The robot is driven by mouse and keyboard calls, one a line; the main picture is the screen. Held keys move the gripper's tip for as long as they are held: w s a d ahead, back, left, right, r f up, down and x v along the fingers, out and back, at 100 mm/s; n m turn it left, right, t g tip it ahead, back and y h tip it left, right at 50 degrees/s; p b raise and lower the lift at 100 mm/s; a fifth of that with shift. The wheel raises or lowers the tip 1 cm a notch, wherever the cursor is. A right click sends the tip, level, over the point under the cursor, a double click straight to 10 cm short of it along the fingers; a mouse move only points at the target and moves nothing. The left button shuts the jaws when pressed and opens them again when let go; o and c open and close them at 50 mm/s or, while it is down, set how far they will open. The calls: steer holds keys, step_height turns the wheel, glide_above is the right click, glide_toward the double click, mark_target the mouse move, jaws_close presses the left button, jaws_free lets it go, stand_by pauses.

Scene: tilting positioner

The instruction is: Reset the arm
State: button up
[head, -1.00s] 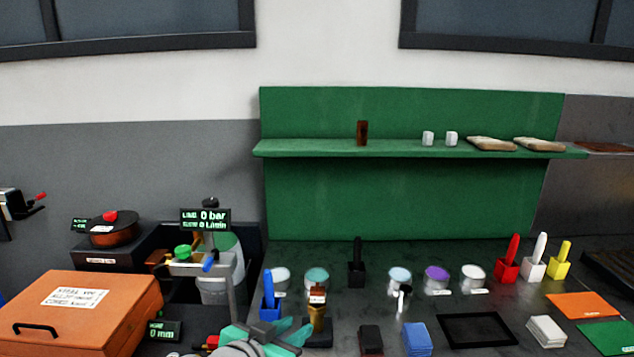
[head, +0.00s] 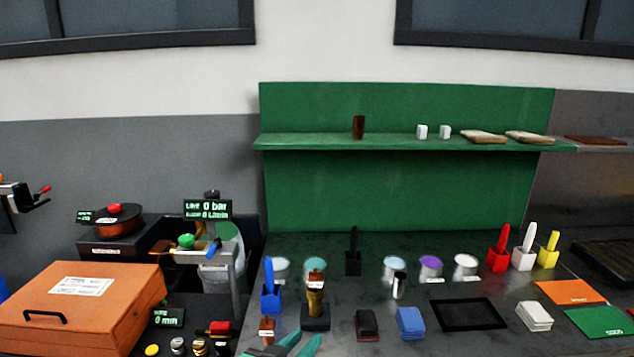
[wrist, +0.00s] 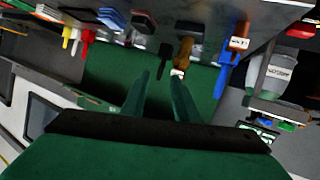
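My gripper (head: 285,345) shows only as teal fingers at the bottom edge of the head view, in front of the bench items. In the wrist view my gripper (wrist: 160,82) has its two green fingers apart, with nothing between them. The rest of my arm is out of the head view. The wrist picture shows the bench upside down.
Near the fingers are a brown-handled tool in a black stand (head: 316,314), a blue brush holder (head: 270,297) and a small brown tagged item (head: 266,330). An orange case (head: 80,305) lies left. A black frame (head: 468,315) and several cups stand right. A green shelf (head: 400,142) is behind.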

steer(key=s+d+f+n+t+y, duration=0.1)
steer(key=s+f+n+y, duration=0.15)
steer(key=s+f, duration=0.6)
steer(key=s+d+f+n+t+y, duration=0.15)
steer(key=s+f+n, duration=0.35)
steer(key=f, duration=0.7)
steer(key=s+m+y, duration=0.1)
steer(key=s+m, duration=0.3)
steer(key=s, duration=2.1)
steer(key=shift+s+y, duration=0.3)
